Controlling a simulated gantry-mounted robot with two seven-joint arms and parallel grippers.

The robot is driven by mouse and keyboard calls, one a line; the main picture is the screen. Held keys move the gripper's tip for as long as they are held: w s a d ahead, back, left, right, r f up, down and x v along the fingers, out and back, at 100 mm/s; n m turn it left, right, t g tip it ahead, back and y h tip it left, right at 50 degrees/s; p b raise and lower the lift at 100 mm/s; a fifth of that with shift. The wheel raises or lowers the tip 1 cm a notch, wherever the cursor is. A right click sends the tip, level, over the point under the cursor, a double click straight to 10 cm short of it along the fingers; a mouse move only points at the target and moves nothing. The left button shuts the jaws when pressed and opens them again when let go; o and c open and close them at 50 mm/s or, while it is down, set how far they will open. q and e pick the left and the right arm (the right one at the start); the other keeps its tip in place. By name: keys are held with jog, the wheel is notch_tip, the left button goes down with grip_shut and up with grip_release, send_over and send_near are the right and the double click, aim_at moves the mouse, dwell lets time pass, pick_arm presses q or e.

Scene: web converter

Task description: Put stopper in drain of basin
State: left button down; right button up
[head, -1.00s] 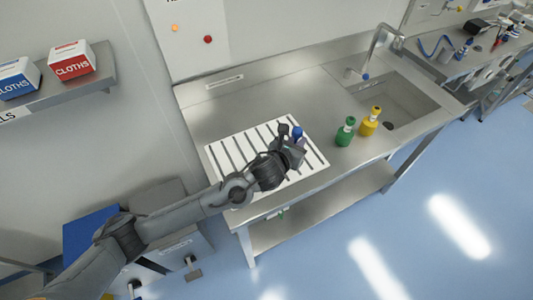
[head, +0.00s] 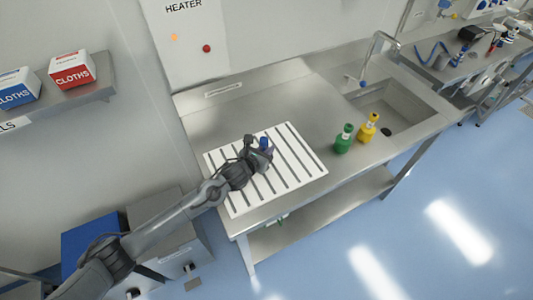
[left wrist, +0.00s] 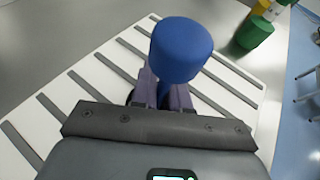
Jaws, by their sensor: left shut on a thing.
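The basin (head: 408,98) is sunk in the steel counter at the right of the head view. A small dark round spot (head: 387,131) shows on its floor; I cannot tell whether it is the open drain or something in it. I cannot make out a separate stopper. My left gripper (head: 264,152) is over the white slatted rack, left of the basin. It is shut on a blue-topped bottle (head: 264,142), whose blue cap (left wrist: 181,50) stands up between the fingers in the left wrist view. The bottle's lower part is hidden. My right gripper is not in view.
A green bottle (head: 343,141) and a yellow bottle (head: 367,128) stand on the counter between the rack (head: 308,160) and basin. A faucet (head: 374,52) arches over the basin's back left. The counter behind the rack is clear.

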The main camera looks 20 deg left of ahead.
pick_arm(q)
jog(key=shift+f, duration=1.1)
jog(key=shift+f, duration=0.2)
jog(key=c, duration=1.1)
grip_release()
jog(key=shift+r, duration=0.15)
